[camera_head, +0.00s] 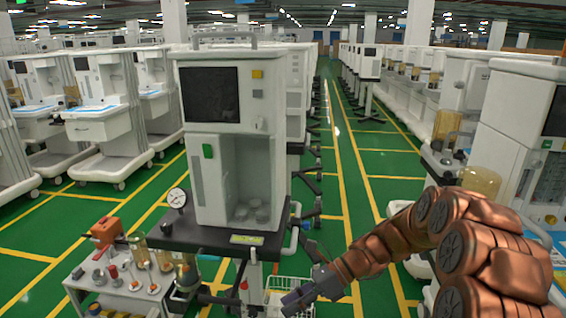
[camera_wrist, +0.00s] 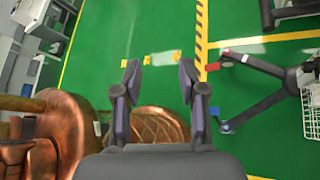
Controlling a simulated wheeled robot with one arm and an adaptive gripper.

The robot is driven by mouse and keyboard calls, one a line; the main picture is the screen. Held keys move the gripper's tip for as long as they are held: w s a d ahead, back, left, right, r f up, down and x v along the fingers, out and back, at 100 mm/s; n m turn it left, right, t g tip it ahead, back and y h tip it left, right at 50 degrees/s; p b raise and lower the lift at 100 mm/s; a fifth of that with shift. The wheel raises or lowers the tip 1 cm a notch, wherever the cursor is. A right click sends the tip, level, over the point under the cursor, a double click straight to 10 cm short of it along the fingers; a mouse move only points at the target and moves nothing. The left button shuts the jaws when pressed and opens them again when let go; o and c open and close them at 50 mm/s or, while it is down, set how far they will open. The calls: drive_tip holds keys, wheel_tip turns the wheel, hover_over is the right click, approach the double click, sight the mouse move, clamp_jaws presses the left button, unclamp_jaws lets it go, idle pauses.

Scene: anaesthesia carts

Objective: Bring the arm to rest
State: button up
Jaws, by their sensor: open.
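My copper-coloured arm (camera_head: 440,238) reaches in from the right of the head view, bent, with its far end low near the middle. My gripper (camera_head: 300,300) is at the bottom of that view, close to a white wire basket. Its fingertips are hard to make out there. In the wrist view my gripper (camera_wrist: 160,72) shows its two dark fingers apart, with nothing between them. Beneath them is green floor. Part of my copper body shows at the lower left of the wrist view.
A white anaesthesia cart (camera_head: 228,140) with a dark top (camera_head: 215,238) stands left of my gripper. The wire basket (camera_head: 292,290) is beside my gripper. Dark cart legs (camera_wrist: 262,92) spread over the floor at right. A green aisle (camera_head: 350,190) runs back between rows of carts.

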drive_tip(key=s+d+r+n+h+p, duration=0.1)
drive_tip(key=s+d+r+n+h, duration=0.2)
drive_tip(key=s+n, duration=0.4)
drive_tip(key=s+d+r+n+h+p, duration=0.1)
drive_tip(key=s+r+n+h+p, duration=0.25)
drive_tip(key=s, duration=0.55)
drive_tip(key=s+d+r+n+h, duration=0.2)
drive_tip(key=s+d+n, duration=0.3)
drive_tip(key=s+d, duration=0.1)
drive_tip(key=s+d+r+n+t+h, duration=0.1)
drive_tip(key=s+d+r+n+h, duration=0.2)
drive_tip(key=s+d+n, duration=0.2)
drive_tip(key=shift+s+d+t+p, duration=0.3)
drive_tip(key=shift+s+d+p, duration=0.2)
drive_tip(key=shift+s, duration=0.75)
